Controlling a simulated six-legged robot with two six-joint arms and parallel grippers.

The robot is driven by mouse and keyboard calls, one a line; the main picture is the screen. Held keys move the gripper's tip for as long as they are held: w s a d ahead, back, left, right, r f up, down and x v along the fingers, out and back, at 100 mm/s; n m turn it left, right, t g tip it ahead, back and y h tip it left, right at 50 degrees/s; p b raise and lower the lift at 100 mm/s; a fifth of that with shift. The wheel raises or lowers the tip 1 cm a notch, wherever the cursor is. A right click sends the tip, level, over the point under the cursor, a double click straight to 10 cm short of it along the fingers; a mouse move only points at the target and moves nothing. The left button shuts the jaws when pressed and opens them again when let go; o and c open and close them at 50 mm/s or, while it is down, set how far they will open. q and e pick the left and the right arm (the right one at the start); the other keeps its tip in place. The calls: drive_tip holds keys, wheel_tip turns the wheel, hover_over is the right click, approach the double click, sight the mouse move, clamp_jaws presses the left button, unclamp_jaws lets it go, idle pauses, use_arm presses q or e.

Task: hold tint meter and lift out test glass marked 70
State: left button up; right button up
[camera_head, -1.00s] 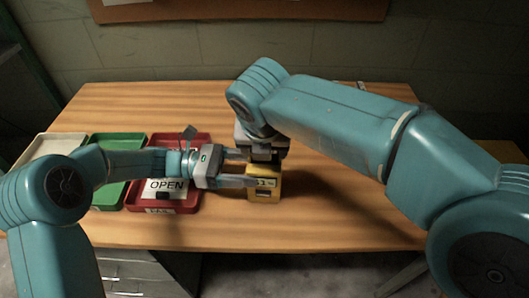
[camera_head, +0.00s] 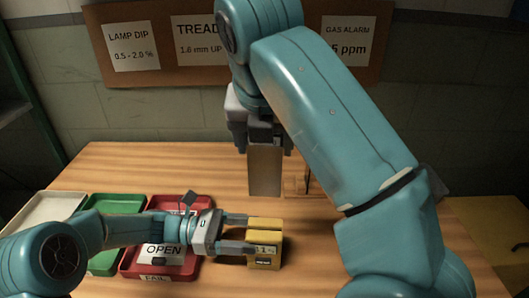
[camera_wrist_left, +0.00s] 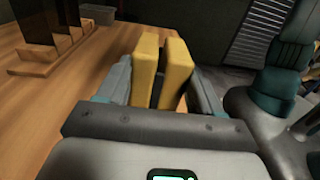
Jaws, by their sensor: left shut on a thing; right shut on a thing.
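The yellow tint meter (camera_head: 266,238) stands on the table, with a small display on its front. In the left wrist view it shows as two yellow blocks (camera_wrist_left: 144,70) with an empty slot between them. My left gripper (camera_head: 250,233) is shut on the meter from the left. My right gripper (camera_head: 264,140) is shut on a flat grey-brown test glass (camera_head: 265,172). The glass hangs upright, and its lower edge appears clear of the meter. No number on it can be read.
White (camera_head: 42,211), green (camera_head: 103,264) and red (camera_head: 133,260) trays lie at the left, the red one with an OPEN card (camera_head: 160,252) and a FAIL label. A rack with dark panes (camera_wrist_left: 60,28) shows in the left wrist view. Signs (camera_head: 128,46) hang on the wall behind.

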drive_tip(key=shift+r, duration=0.15)
use_arm(q)
drive_tip(key=o, duration=0.9)
drive_tip(key=shift+o, duration=0.2)
drive_tip(key=shift+a, duration=0.1)
